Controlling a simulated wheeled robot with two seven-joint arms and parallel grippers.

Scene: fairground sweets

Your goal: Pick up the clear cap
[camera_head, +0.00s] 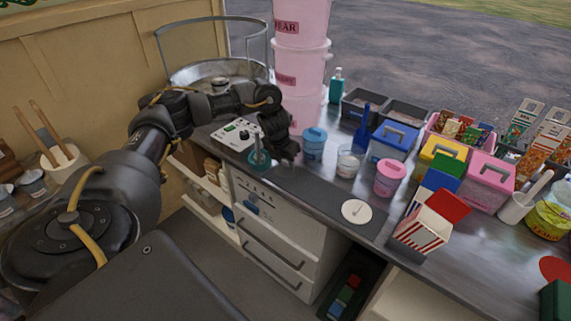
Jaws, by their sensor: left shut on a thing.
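My left gripper (284,154) is low over the left part of the counter, its hand pointing down. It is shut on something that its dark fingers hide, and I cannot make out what. I cannot pick out a clear cap for certain anywhere. A clear jar (348,161) stands to the right of the gripper, apart from it, and no lid shows on it. A blue jar (314,146) with a blue lid stands between them. A pink jar (389,180) with a pink lid stands further right. My right gripper is not in view.
A teal round item (259,161) with an upright stem is close left of the gripper, by a white control box (236,134). A white disc (356,211) lies on the dark mat. A striped box (423,230) and lidded tubs (490,178) crowd the right.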

